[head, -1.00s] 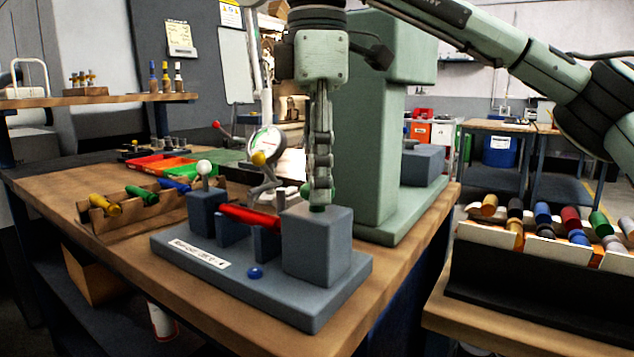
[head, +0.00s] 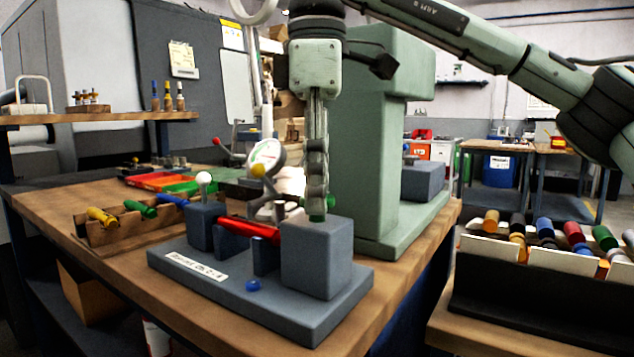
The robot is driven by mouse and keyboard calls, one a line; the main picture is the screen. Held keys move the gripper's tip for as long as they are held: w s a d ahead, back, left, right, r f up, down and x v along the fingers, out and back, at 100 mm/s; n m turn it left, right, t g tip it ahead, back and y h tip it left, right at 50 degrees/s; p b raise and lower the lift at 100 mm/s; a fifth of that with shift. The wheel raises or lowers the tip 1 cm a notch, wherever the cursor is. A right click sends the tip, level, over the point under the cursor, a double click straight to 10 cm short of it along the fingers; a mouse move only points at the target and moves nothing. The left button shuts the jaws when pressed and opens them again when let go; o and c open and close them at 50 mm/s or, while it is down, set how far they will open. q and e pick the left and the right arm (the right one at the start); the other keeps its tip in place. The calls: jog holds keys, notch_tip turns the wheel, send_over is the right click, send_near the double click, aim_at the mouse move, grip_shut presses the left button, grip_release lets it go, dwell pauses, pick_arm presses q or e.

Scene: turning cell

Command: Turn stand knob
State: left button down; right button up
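A blue-grey bench stand (head: 205,283) sits on the wooden bench. My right gripper (head: 316,208) points straight down over the stand's right block (head: 318,262). A small green piece shows at its fingertips, at the block top; I cannot tell whether it is a knob or part of the fingers. The fingers overlap in this view, so their gap is hidden. My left gripper is not in view.
A tall green column (head: 375,150) stands just behind the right gripper. A wooden rack (head: 120,232) with coloured handles lies left of the stand. A dark rack (head: 530,290) of coloured cylinders is at the right. Red and green trays (head: 160,180) lie behind.

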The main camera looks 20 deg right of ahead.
jog(key=shift+o, duration=1.4)
jog(key=shift+r, duration=0.1)
notch_tip(320, 180, up, 12)
jog(key=shift+s, duration=0.1)
